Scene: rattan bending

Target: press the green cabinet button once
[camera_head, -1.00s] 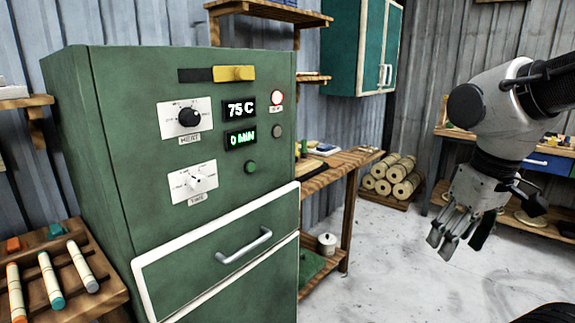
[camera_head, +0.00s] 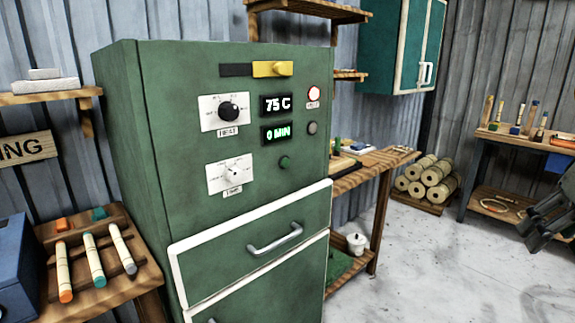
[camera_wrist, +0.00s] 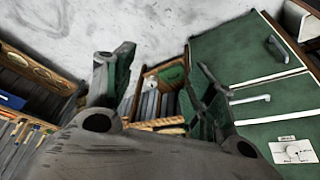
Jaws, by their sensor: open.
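The green cabinet (camera_head: 205,130) stands in the middle of the head view, with a drawer and a control panel. Its small green button (camera_head: 284,162) is on the panel, right of the time dial (camera_head: 232,174) and below the "0 MIN" display (camera_head: 277,132). The upper display (camera_head: 276,103) reads 75 C. My gripper (camera_head: 545,222) is at the right edge of the head view, partly cut off, well away from the cabinet. In the wrist view its fingers (camera_wrist: 158,90) are spread with nothing between them. The wrist view also shows the cabinet (camera_wrist: 240,52) at right.
A wooden table with colored sticks (camera_head: 92,262) stands left of the cabinet. A wooden workbench (camera_head: 352,180) is at its right. A teal wall cabinet (camera_head: 392,45) hangs above. The floor (camera_head: 430,270) between cabinet and gripper is clear.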

